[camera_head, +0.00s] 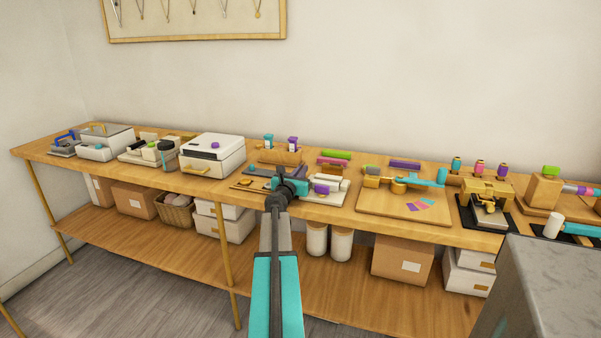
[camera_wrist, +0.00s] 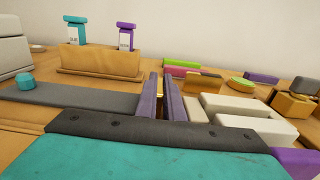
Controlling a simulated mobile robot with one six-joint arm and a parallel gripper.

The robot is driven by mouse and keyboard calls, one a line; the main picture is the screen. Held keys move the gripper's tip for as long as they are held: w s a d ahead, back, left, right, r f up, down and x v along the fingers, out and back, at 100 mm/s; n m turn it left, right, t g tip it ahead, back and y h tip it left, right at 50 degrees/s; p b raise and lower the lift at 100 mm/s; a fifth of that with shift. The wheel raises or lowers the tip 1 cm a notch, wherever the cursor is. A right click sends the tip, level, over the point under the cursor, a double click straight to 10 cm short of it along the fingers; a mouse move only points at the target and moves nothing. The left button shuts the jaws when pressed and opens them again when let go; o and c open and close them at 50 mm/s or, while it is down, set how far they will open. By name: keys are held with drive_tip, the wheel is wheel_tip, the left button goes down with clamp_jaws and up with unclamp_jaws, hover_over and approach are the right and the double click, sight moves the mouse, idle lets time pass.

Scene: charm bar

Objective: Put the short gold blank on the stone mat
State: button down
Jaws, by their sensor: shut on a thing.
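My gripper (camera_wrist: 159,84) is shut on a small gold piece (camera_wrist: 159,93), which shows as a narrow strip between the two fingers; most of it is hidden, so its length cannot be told. In the head view my gripper (camera_head: 290,182) is over the front part of the bench, seen from behind, and hides what it holds. A flat dark grey mat (camera_wrist: 75,96) lies on the bench to the left of the fingers in the wrist view; I cannot tell for sure that it is the stone mat.
A wooden holder (camera_wrist: 98,63) with teal and purple bottles stands behind the mat. Pale blocks (camera_wrist: 235,107) lie close on the right. A white case (camera_head: 212,157) stands left on the bench, and a wooden board (camera_head: 375,206) lies right. A grey block (camera_head: 560,285) fills the right foreground.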

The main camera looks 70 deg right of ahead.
drive_tip(key=shift+f, duration=0.35)
drive_tip(key=shift+a+f, duration=0.1)
drive_tip(key=shift+f, duration=0.1)
drive_tip(key=c, duration=1.9)
unclamp_jaws()
drive_tip(key=shift+s+f, duration=0.1)
drive_tip(key=shift+r+p, duration=0.35)
drive_tip(key=shift+r, duration=0.25)
drive_tip(key=shift+s+a+r, duration=0.1)
drive_tip(key=shift+a+r, duration=0.05)
drive_tip(key=shift+a, duration=2.8)
drive_tip(key=shift+s+a+r, duration=0.1)
drive_tip(key=shift+a, duration=2.85)
drive_tip(key=shift+o, duration=0.5)
